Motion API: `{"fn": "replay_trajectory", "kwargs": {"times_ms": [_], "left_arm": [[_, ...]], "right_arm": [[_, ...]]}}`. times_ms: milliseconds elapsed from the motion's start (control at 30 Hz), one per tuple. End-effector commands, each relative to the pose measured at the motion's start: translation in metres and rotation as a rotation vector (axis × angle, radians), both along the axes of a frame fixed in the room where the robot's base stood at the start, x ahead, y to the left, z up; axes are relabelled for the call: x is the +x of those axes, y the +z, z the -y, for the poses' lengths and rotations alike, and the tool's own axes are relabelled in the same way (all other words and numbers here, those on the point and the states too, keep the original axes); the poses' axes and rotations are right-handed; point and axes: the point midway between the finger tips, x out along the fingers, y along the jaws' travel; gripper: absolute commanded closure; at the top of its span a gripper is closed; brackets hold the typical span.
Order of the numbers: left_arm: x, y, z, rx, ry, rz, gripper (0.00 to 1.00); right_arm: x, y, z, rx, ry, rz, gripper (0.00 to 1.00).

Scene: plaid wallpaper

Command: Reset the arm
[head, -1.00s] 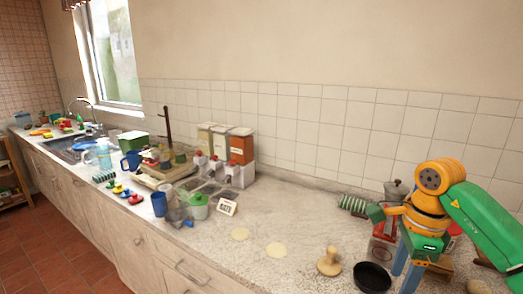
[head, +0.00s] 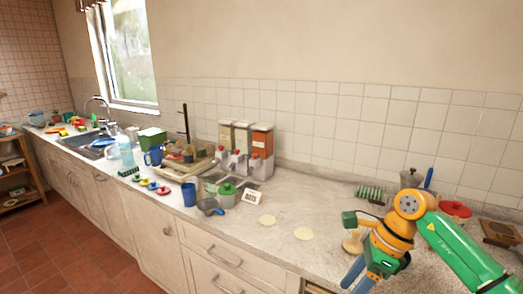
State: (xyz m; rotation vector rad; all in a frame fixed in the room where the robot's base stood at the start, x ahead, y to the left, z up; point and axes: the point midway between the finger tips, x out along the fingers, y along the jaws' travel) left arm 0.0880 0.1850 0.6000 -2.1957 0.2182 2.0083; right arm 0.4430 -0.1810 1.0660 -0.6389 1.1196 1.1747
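My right arm, green and orange, comes in from the right edge. My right gripper (head: 358,274) hangs at its end with blue-grey fingers pointing down and left, over the front edge of the counter (head: 300,208). The fingers look close together, and I cannot tell whether they are open or shut. Nothing shows clearly between them. A wooden stamp-like tool (head: 352,241) stands on the counter just behind the gripper, partly hidden by it. My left gripper is not in view.
Two flat dough rounds (head: 303,233) lie left of the gripper. A small sign (head: 251,197), a green-lidded pot (head: 227,194) and dispensers (head: 262,142) stand farther left. A moka pot (head: 411,178) and a red container (head: 455,212) stand behind the arm. The floor (head: 75,245) at left is clear.

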Motion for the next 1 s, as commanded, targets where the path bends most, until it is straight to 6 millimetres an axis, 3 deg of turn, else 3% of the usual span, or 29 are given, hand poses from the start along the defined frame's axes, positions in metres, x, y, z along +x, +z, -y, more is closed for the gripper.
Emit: {"fn": "replay_trajectory", "kwargs": {"times_ms": [167,267,333,367,433,533,667,733,767,900,1000], "left_arm": [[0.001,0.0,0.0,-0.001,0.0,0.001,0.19],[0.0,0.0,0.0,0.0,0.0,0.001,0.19],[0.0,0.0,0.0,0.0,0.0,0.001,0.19],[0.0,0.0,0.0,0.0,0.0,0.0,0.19],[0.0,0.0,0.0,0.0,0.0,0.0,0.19],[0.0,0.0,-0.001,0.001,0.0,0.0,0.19],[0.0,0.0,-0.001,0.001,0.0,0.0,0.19],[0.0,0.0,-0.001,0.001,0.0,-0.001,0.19],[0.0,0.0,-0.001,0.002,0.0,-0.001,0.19],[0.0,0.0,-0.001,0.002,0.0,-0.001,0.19],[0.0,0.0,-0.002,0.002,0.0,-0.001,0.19]], "right_arm": [[0.006,-0.028,-0.067,0.334,-0.14,-0.095,0.41],[0.016,-0.044,-0.116,0.654,-0.372,-0.241,0.41],[0.034,-0.062,-0.137,0.926,-0.674,-0.411,0.41],[0.043,-0.077,-0.138,1.04,-0.85,-0.506,0.41],[0.058,-0.131,-0.117,1.249,-1.315,-0.723,0.41],[0.047,-0.207,-0.079,1.355,-1.809,-0.908,0.41],[-0.007,-0.3,-0.037,1.352,-2.349,-1.052,0.41],[-0.048,-0.344,-0.02,1.308,-2.62,-1.1,0.41],[-0.067,-0.361,-0.014,-1.222,2.606,1.061,0.41],[-0.172,-0.424,0.006,-0.819,2.42,0.84,0.41],[-0.247,-0.451,0.012,-0.589,2.287,0.694,0.41]]}}
